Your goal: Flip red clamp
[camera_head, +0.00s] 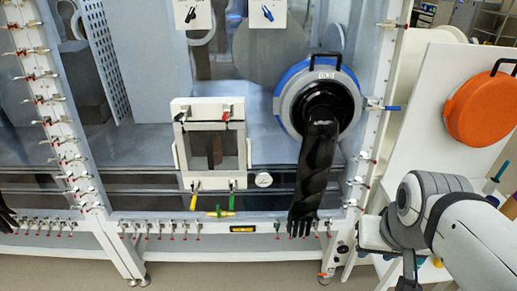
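A white-framed square window hatch (173,150) is on the glovebox front, left of the black glove. A small clamp with a red part (227,112) sits at its upper right corner, and a dark-handled clamp (182,116) at its upper left. A yellow-handled clamp (194,200) and a green-handled clamp (232,199) hang at the lower edge. The clamps are small, so their exact lever positions are hard to tell. My gripper (409,280) is at the bottom right, far from the hatch and partly cut off by the picture edge. Its fingers do not show clearly.
A black glove (316,170) hangs from a round blue-rimmed port between the hatch and my arm. Several red-tipped clamps line the frame posts and lower rail (160,224). A blue-handled lever (385,107) sticks out at right. An orange round cover (483,108) is on a white panel.

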